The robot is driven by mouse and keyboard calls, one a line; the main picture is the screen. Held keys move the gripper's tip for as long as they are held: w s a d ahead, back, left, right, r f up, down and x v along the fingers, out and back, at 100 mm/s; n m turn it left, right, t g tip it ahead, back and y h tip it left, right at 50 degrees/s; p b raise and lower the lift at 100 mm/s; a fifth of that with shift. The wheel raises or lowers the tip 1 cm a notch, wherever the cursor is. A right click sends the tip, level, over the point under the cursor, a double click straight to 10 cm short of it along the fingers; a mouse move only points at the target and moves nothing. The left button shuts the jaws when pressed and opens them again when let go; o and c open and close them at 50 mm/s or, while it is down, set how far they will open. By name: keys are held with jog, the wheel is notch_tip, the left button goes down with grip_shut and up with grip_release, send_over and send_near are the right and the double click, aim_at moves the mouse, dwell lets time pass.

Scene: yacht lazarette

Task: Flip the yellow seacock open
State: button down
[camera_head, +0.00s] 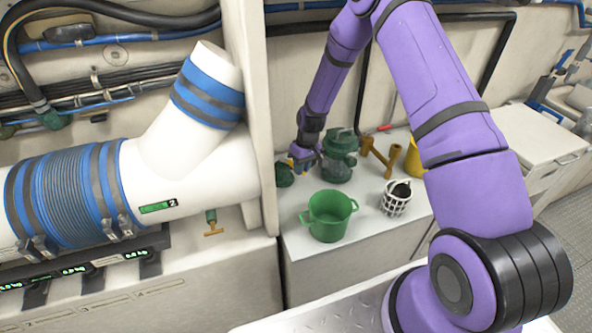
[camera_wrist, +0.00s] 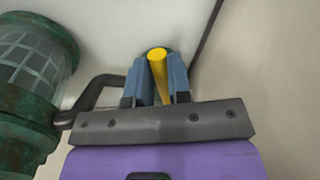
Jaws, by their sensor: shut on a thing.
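The yellow seacock handle (camera_wrist: 158,65) shows in the wrist view, between the two blue fingers of my gripper (camera_wrist: 161,80). My gripper is shut on this handle. In the head view my gripper (camera_head: 303,158) is at the back of the white counter, just left of a green strainer-like canister (camera_head: 339,156). Only a small bit of yellow shows there, and the seacock's body is mostly hidden behind the gripper. The canister also shows at the left of the wrist view (camera_wrist: 32,80), with a dark pipe (camera_wrist: 98,92) running from it towards the fingers.
A green pot (camera_head: 328,215) and a white basket (camera_head: 396,198) stand on the counter (camera_head: 372,235) in front. Brass fittings (camera_head: 382,155) and a yellow container (camera_head: 414,157) are to the right. A white partition (camera_head: 252,110) and a large white pipe (camera_head: 190,170) lie to the left.

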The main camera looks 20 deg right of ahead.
jog(key=shift+w+d+n+g+h, duration=0.15)
jog(key=shift+w+d+n, duration=0.55)
jog(key=shift+n, duration=0.35)
jog(key=shift+w+d+n+g+h, duration=0.1)
jog(key=shift+w+d+n+g, duration=0.1)
jog(key=shift+w+d+n, duration=0.6)
jog(key=shift+w+d+n+g+h, duration=0.15)
jog(key=shift+w+d+n, duration=0.2)
jog(key=shift+d+n, duration=0.75)
jog(key=shift+a+n, duration=0.25)
jog(key=shift+n, duration=0.1)
jog(key=c, duration=1.1)
grip_release()
jog(key=shift+o, duration=0.2)
